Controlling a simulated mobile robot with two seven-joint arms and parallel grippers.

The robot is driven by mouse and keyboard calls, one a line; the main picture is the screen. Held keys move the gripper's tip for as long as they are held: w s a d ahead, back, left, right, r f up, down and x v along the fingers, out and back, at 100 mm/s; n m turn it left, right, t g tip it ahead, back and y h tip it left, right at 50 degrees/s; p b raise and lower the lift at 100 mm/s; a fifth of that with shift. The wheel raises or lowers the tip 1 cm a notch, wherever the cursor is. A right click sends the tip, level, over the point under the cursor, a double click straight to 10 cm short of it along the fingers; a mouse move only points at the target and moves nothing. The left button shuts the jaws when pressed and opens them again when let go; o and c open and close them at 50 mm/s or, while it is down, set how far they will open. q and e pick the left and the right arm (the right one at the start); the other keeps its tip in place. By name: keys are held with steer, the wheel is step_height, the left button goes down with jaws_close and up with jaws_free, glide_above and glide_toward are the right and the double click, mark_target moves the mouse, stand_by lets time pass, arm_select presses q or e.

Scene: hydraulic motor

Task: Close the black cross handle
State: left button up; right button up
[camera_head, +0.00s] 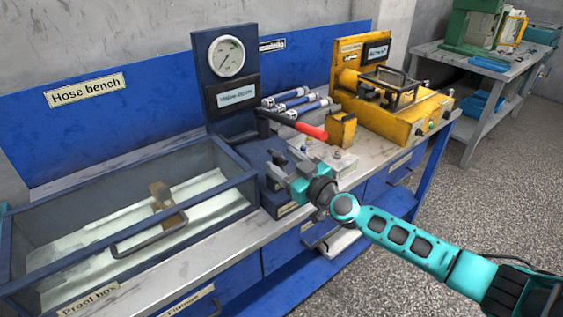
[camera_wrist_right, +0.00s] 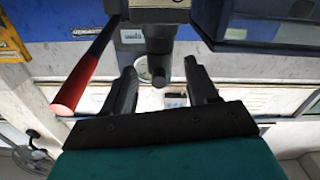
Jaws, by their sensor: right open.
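My right gripper (camera_head: 275,170) is in front of the dark pump block with the gauge panel, its fingers pointing left. In the right wrist view the two fingers of the gripper (camera_wrist_right: 160,90) are spread. A dark post with a rounded end (camera_wrist_right: 158,65) shows between and beyond them; I cannot tell whether it is part of the black cross handle. No clear cross shape shows in the head view, where the gripper covers part of the block. No contact is visible. My left gripper is not in view.
A red-gripped lever (camera_head: 312,131) sticks out just above my right gripper; it also shows in the wrist view (camera_wrist_right: 80,85). The glass-sided proof box (camera_head: 205,150) stands to the left. A yellow machine (camera_head: 390,120) stands at the right. The gauge (camera_head: 227,56) is behind.

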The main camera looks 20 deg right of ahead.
steer(key=shift+x, duration=0.75)
steer(key=shift+c, duration=0.3)
steer(key=c, duration=1)
steer(key=shift+o, duration=0.2)
steer(key=shift+s+a+m+t+h+p, duration=0.15)
steer(key=shift+m+h, duration=0.3)
steer(key=shift+h, duration=0.25)
steer(key=shift+w+a+m+t+h+p, duration=0.15)
steer(key=shift+m+h, duration=0.3)
steer(key=shift+h, duration=0.25)
steer(key=m+h, duration=0.2)
steer(key=h, duration=0.1)
steer(key=m+h, duration=0.1)
steer(key=shift+s+a+h, duration=0.1)
steer(key=shift+a+h, duration=0.2)
steer(key=m+h, duration=0.1)
steer(key=h, duration=0.1)
steer(key=m+g+h, duration=0.1)
steer(key=m+h, duration=0.1)
steer(key=h, duration=0.1)
steer(key=m+g+h, duration=0.1)
steer(key=m+h, duration=0.1)
steer(key=h, duration=0.1)
steer(key=shift+a+f, duration=0.1)
steer(key=shift+a, duration=0.2)
steer(key=shift+m+g+h, duration=0.3)
